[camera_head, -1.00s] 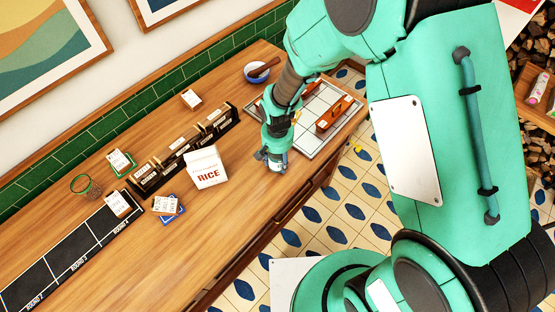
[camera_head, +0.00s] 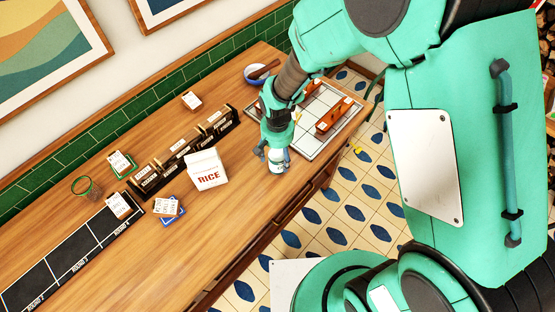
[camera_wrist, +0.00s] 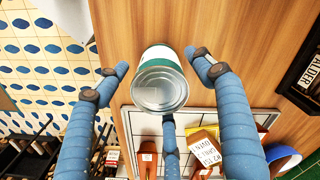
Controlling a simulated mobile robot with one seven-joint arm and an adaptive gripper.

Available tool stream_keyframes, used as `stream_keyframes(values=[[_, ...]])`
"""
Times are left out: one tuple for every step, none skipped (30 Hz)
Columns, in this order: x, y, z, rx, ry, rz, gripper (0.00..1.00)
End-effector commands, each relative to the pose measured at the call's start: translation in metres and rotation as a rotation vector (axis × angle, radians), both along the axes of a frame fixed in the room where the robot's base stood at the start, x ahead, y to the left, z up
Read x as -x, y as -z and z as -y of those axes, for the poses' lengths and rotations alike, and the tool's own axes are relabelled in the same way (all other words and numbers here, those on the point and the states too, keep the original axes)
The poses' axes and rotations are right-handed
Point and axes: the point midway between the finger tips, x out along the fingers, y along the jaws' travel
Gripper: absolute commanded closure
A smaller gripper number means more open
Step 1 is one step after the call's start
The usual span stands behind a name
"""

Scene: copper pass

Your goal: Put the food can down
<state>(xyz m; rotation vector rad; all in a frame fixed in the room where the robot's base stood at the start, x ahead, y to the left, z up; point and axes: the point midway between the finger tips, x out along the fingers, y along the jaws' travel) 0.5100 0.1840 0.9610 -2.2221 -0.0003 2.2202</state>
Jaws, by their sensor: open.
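The food can (camera_wrist: 160,80) is a metal tin with a white and green label. In the wrist view it stands on the wooden counter between the spread fingers of my gripper (camera_wrist: 155,85), with gaps to the left and right fingers. Whether the third finger at the bottom touches it I cannot tell. In the head view the can (camera_head: 276,158) shows under my gripper (camera_head: 275,156), near the counter's front edge. My gripper is open around it.
A white rice carton (camera_head: 207,170) stands to the left of the can on the counter (camera_head: 235,215). A tiled tray (camera_head: 318,115) with orange blocks lies to the right. A black card rack (camera_head: 165,165) and a blue-white bowl (camera_head: 257,75) are farther back.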

Motion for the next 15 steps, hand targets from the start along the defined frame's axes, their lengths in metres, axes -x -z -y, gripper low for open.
stream_keyframes(values=[[0.0,-0.01,0.0,0.0,0.0,0.001,0.32],[0.0,-0.015,0.0,-0.001,0.0,0.001,0.32],[0.0,-0.022,0.0,-0.001,0.0,0.002,0.32],[0.0,-0.028,0.0,-0.001,0.0,0.002,0.32],[0.0,-0.033,0.0,-0.001,0.0,0.002,0.32],[0.0,-0.039,0.0,-0.001,0.0,0.002,0.32],[0.0,-0.044,0.0,-0.001,0.0,0.002,0.32],[0.0,-0.049,0.0,0.0,0.0,0.001,0.32],[0.0,-0.055,0.0,-0.001,0.0,0.002,0.32],[0.0,-0.058,0.0,-0.001,0.0,0.001,0.32],[0.0,-0.062,0.0,0.0,0.0,0.0,0.32],[0.0,-0.066,0.0,0.0,0.0,0.0,0.32],[0.0,-0.069,0.0,0.0,0.0,0.0,0.32],[0.0,-0.072,0.0,0.0,0.0,0.001,0.32],[0.0,-0.075,0.0,0.0,0.0,0.001,0.32]])
